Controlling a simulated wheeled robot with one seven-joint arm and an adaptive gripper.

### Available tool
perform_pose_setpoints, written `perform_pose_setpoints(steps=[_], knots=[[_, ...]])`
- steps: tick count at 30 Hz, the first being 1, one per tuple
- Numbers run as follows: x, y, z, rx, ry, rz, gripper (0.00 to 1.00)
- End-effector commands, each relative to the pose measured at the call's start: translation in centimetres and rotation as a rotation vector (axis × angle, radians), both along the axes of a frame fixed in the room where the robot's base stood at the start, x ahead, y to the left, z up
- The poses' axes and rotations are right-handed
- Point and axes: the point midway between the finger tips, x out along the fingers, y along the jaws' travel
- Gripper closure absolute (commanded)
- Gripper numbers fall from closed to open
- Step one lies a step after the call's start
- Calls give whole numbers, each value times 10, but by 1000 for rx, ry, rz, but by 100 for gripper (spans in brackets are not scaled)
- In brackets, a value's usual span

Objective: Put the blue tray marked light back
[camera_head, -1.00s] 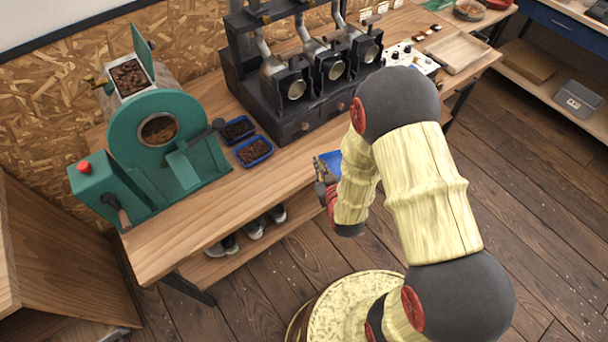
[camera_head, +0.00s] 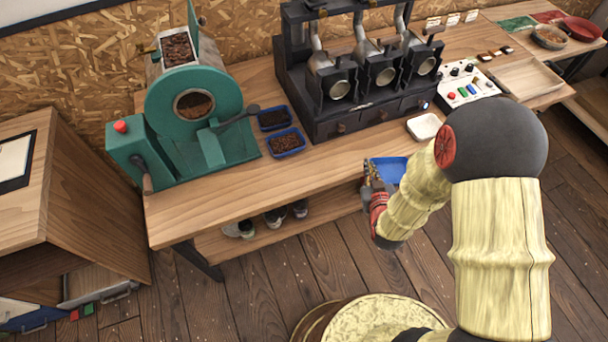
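A blue tray (camera_head: 390,168) is at my gripper (camera_head: 373,178), just off the front edge of the long wooden bench. My gripper appears shut on its left edge. The blue surface in view looks bare of beans; my arm hides its right part, and I can read no mark on it. Two other blue trays with dark beans, a back one (camera_head: 273,118) and a front one (camera_head: 287,143), stand on the bench between the green roaster and the black machine. Their marks are not readable either.
The green roaster (camera_head: 190,110) stands on the bench (camera_head: 210,202) at left, the black machine (camera_head: 345,75) behind the trays. A white dish (camera_head: 424,126) and a control box (camera_head: 465,84) stand right of it. Bare bench lies in front of the two trays.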

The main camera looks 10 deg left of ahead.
Motion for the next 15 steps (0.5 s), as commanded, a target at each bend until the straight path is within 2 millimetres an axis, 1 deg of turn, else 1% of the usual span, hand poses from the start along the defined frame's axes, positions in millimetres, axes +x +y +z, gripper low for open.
perform_pose_setpoints(steps=[1,5,8,9,11,12,15], knots=[[0,13,2,0,-1,24,100],[-3,47,12,-1,-3,85,100],[-8,82,23,-1,-6,144,100],[-12,98,27,-1,-4,170,100],[-19,121,35,-1,-5,206,100],[-25,136,39,-2,-5,230,100],[-41,170,51,-1,-4,282,100]])
